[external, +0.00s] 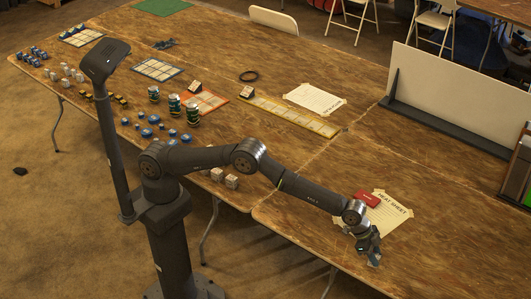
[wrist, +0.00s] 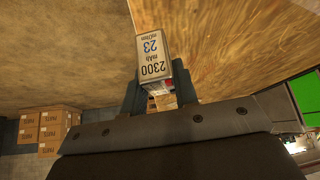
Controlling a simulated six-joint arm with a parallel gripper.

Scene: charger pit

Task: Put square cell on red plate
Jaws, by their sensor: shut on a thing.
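My gripper (external: 368,246) is low above the front right part of the table, in front of the heat sheet. In the wrist view my gripper (wrist: 160,82) is shut on a pale square cell (wrist: 153,57), marked "2300 mAh" and "23", which sticks out past the fingers. In the external view the held cell is small and mostly hidden by the fingers. A red-orange plate (external: 211,99) with a light grid lies mid-table, far to the left of my gripper. A small pale block (external: 194,86) stands at its back edge.
Green cans (external: 174,103) and blue cells (external: 146,133) stand by the red plate. Pale blocks (external: 231,181) sit at the front edge. A yellow strip (external: 290,116), a red block (external: 367,199) on the heat sheet (external: 394,214) and an upright white panel (external: 460,95) lie rightward.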

